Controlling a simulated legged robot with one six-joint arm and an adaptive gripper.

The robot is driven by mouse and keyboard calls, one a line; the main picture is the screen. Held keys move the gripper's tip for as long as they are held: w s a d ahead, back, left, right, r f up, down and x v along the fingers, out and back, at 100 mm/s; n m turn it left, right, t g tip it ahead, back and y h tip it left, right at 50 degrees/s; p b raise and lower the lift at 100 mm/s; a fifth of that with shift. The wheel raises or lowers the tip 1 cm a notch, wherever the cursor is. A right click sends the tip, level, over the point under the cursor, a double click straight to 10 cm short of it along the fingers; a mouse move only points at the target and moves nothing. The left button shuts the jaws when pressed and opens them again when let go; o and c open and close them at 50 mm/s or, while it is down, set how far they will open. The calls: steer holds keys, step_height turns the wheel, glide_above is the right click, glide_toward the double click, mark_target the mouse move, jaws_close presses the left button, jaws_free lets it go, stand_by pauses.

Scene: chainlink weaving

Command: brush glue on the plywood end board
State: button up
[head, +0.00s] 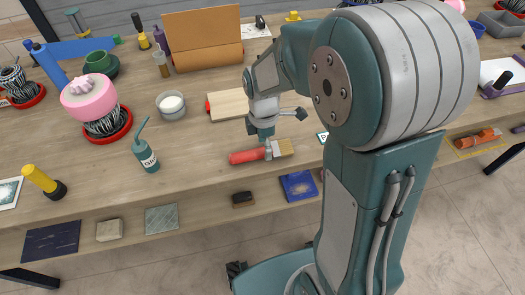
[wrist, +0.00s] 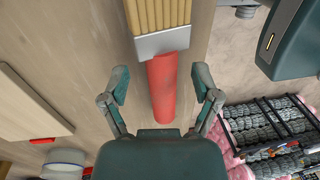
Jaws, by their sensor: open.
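A flat brush with a red handle (head: 246,157), a metal ferrule and pale bristles (head: 285,147) lies near the table's front edge. In the wrist view, its red handle (wrist: 163,88) lies between my open fingers, with the ferrule and bristles (wrist: 160,15) at the top. My gripper (wrist: 159,90) is open and empty; it also shows over the brush in the head view (head: 264,128). A pale wooden board (head: 230,104), probably the plywood end board, lies behind; it shows at left in the wrist view (wrist: 25,105). A teal bottle (head: 147,158) apparently reads GLUE.
A grey pot with white contents (head: 171,104) stands left of the board. A brown upright panel (head: 202,40) is at the back. A lower shelf holds a blue box (head: 298,186) and a dark block (head: 243,199).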

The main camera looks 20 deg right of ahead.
steer(key=shift+s+f, duration=0.1)
steer(key=shift+f, duration=0.5)
jaws_close()
steer(key=shift+r, duration=0.6)
steer(key=r, duration=0.2)
steer(key=shift+s+r, duration=0.2)
steer(key=shift+r, duration=0.1)
steer(key=s+d+r, duration=0.1)
steer(key=s+r, duration=0.8)
steer(key=s, duration=0.4)
steer(key=shift+s+r, duration=0.15)
steer(key=shift+s, duration=0.2)
